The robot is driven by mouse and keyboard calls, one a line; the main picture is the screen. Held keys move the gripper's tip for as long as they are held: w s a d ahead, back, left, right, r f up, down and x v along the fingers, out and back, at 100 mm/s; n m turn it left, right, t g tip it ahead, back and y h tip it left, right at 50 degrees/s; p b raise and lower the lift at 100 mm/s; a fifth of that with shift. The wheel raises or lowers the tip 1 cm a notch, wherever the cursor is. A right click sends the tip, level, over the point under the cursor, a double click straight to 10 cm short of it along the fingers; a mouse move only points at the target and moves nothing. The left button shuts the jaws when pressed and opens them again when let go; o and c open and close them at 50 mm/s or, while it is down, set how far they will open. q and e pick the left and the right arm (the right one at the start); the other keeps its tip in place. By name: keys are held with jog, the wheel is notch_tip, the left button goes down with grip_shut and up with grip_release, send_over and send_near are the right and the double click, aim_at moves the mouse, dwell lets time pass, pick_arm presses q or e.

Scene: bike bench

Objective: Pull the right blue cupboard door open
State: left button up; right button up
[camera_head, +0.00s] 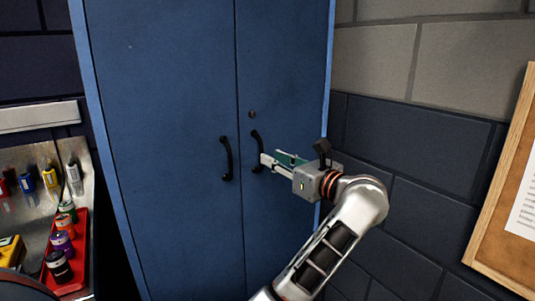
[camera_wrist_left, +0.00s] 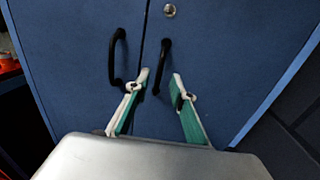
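The blue cupboard has two tall doors that look shut, with a thin seam between them. The right door (camera_head: 283,70) has a curved black handle (camera_head: 256,145) beside the seam, also seen in the left wrist view (camera_wrist_left: 163,55). My left gripper (camera_head: 270,158) is at this handle, its fingers pointing toward it from the right. In the left wrist view its two green and white fingers (camera_wrist_left: 161,76) are apart, and the handle's lower end appears in the gap between them. I cannot tell whether they touch it. My right gripper is out of view.
The left door (camera_head: 165,90) has its own black handle (camera_head: 225,158) close by. A round lock (camera_head: 251,114) sits above the right handle. A red tray (camera_head: 72,255) with small bottles stands at left. A brick wall and a cork board (camera_head: 510,200) are at right.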

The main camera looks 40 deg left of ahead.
pick_arm(q)
jog(key=x, duration=0.6)
jog(key=shift+c, duration=0.5)
grip_shut()
